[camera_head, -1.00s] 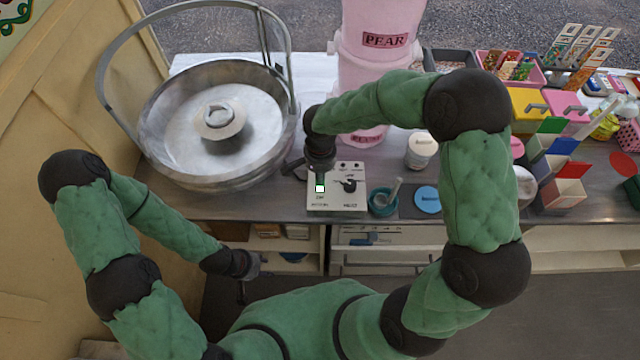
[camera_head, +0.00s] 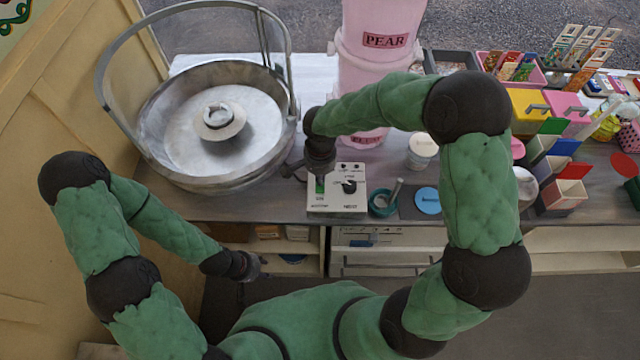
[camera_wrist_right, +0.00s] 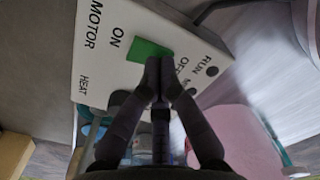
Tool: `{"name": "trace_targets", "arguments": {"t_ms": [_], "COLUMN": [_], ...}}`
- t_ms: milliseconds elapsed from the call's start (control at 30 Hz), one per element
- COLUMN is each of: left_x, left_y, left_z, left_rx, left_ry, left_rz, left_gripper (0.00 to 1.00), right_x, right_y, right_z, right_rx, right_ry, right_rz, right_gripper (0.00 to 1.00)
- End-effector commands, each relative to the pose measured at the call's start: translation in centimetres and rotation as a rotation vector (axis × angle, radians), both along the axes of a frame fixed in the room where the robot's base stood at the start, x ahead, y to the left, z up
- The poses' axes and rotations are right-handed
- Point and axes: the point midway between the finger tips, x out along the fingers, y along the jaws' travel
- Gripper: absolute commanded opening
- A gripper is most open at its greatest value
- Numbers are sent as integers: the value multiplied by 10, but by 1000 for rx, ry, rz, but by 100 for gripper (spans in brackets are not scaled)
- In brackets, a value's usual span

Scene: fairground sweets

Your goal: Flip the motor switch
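The pale control box (camera_head: 350,202) sits at the counter's front edge, with a black heat knob (camera_head: 349,186) on its right half. The green motor switch (camera_head: 320,186) is on its left half; in the right wrist view the switch (camera_wrist_right: 147,50) shows as a green block beside the word ON. My right gripper (camera_wrist_right: 160,64) has its fingertips together at the OFF end of the switch, partly covering it; contact is unclear. In the head view it points down over the switch. My left gripper (camera_head: 252,266) hangs below the counter front, its finger state unclear.
A large metal bowl (camera_head: 160,150) with a hoop stands left of the box. A pink PEAR container (camera_head: 375,62) is behind it. A teal cup (camera_head: 382,203), a blue disc (camera_head: 428,201) and a white jar (camera_head: 422,150) are to the right. Several coloured bins stand farther right.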

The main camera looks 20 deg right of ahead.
Motion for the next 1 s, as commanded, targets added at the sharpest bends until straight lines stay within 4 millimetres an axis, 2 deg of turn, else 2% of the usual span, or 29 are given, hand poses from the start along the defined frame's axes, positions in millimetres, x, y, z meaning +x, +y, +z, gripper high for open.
{"name": "trace_targets", "arguments": {"t_ms": [100, 800, 1000], "left_x": [0, 0, 0], "left_y": [0, 0, 0], "left_z": [7, 35, 38], "left_rx": [0, 0, 0], "left_ry": [0, 0, 0], "left_rz": [0, 0, 0], "left_gripper": [40, 40, 40], "right_x": [1, 1, 1], "right_y": [0, 0, 0], "right_z": [11, 60, 66], "right_rx": [0, 1, 1], "right_ry": [-3, -5, -4], "right_rz": [0, 0, -1], "right_gripper": [0, 0, 0]}}
